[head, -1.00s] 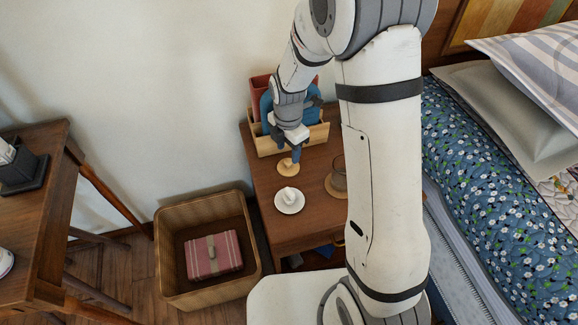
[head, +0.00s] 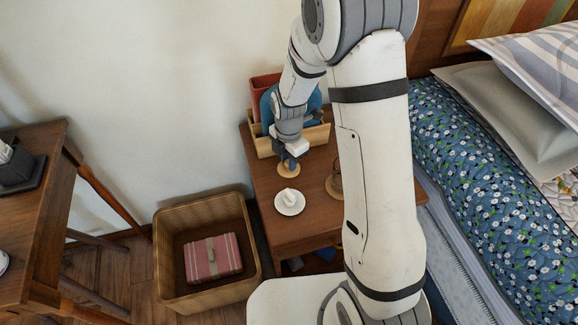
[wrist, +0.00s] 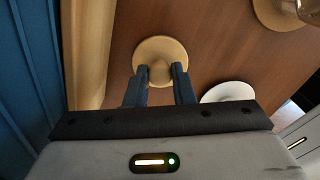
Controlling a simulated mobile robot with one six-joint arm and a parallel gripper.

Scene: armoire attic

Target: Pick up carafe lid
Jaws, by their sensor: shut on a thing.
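The carafe lid (wrist: 160,50) is a round, light-wood disc with a knob on top. In the wrist view it lies between my fingertips, with the knob between the two fingers. In the head view the lid (head: 289,172) is on the small wooden nightstand, partly hidden under my gripper (head: 289,162). My gripper, seen in the wrist view (wrist: 160,74), points down and is shut on the lid's knob. I cannot tell any gap between the lid and the nightstand top.
A white dish (head: 290,206) with a small white item stands close in front. A glass carafe (head: 336,178) on a wooden coaster is to the right. A wooden organizer (head: 264,146) with blue and red items stands behind.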

